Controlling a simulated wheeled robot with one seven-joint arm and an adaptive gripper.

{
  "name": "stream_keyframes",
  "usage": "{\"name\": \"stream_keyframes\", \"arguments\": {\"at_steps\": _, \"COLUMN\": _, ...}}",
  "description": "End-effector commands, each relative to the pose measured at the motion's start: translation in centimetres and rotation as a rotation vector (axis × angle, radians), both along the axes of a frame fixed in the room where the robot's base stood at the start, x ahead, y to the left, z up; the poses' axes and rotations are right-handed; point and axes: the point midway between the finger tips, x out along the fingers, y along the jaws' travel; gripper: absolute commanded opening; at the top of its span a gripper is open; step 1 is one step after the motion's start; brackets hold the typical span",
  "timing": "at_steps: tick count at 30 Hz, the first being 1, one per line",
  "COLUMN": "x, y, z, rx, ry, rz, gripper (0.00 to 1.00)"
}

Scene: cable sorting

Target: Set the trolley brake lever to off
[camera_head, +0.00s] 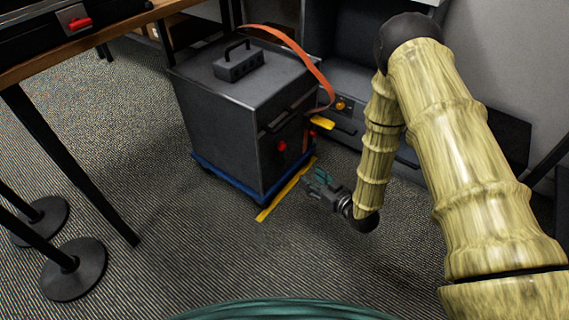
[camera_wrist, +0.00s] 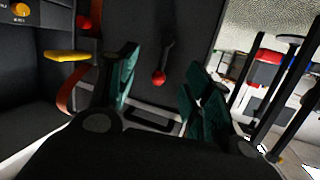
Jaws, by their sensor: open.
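The trolley (camera_head: 215,125) is a dark grey box on a blue base, left of my gripper (camera_head: 314,182) in the head view. A red knob (camera_head: 282,146) shows on its right-hand face. In the wrist view a dark lever with a red ball end (camera_wrist: 158,77) stands out against the dark panel. My gripper's teal fingers (camera_wrist: 162,65) are open and empty, and the red ball appears between them in the picture, farther off. The head view shows a gap between the fingers and the trolley face. I cannot read any off marking.
A yellow strip (camera_head: 285,190) lies on the floor beside the trolley. An orange strap (camera_head: 300,55) runs over it towards a dark cabinet (camera_head: 345,85) with a yellow tab (camera_head: 322,123). A table (camera_head: 110,50) and post bases (camera_head: 73,270) stand left. Carpet in front is clear.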

Motion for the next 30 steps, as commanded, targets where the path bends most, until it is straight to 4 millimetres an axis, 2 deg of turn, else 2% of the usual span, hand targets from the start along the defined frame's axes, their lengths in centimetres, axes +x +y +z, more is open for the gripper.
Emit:
{"name": "stream_keyframes", "arguments": {"at_steps": 1, "x": 1.0, "y": 0.6, "z": -0.4, "rx": 0.021, "ry": -0.051, "rz": 0.027, "gripper": 0.50}}
{"name": "stream_keyframes", "arguments": {"at_steps": 3, "x": 2.0, "y": 1.4, "z": 0.3, "rx": 0.049, "ry": -0.111, "rz": 0.059, "gripper": 0.50}}
{"name": "stream_keyframes", "arguments": {"at_steps": 9, "x": 3.3, "y": 2.5, "z": 1.7, "rx": 0.094, "ry": -0.199, "rz": 0.110, "gripper": 0.50}}
{"name": "stream_keyframes", "arguments": {"at_steps": 17, "x": 5.0, "y": 4.1, "z": 1.7, "rx": 0.097, "ry": -0.209, "rz": 0.117, "gripper": 0.50}}
{"name": "stream_keyframes", "arguments": {"at_steps": 30, "x": 9.9, "y": 8.7, "z": 1.7, "rx": 0.097, "ry": -0.208, "rz": 0.115, "gripper": 0.50}}
